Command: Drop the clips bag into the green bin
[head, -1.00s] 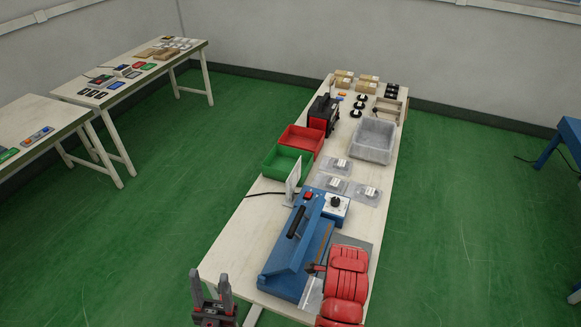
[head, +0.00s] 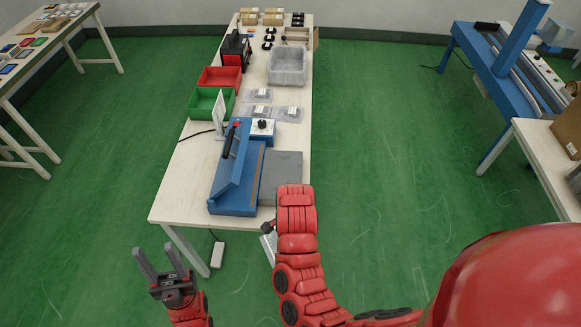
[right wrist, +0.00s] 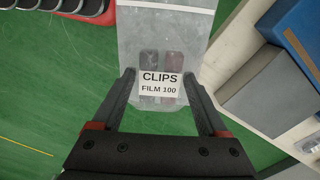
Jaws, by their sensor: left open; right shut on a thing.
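The clips bag (right wrist: 165,35) is a clear plastic bag with a white label reading "CLIPS FILM 100" in the right wrist view. My right gripper (right wrist: 158,74) is shut on it, with a finger on each side of the label. In the head view, a pale part of the bag (head: 268,246) shows off the table's near edge, mostly behind my red right arm. The green bin (head: 207,112) stands on the left side of the table, in front of the red bin.

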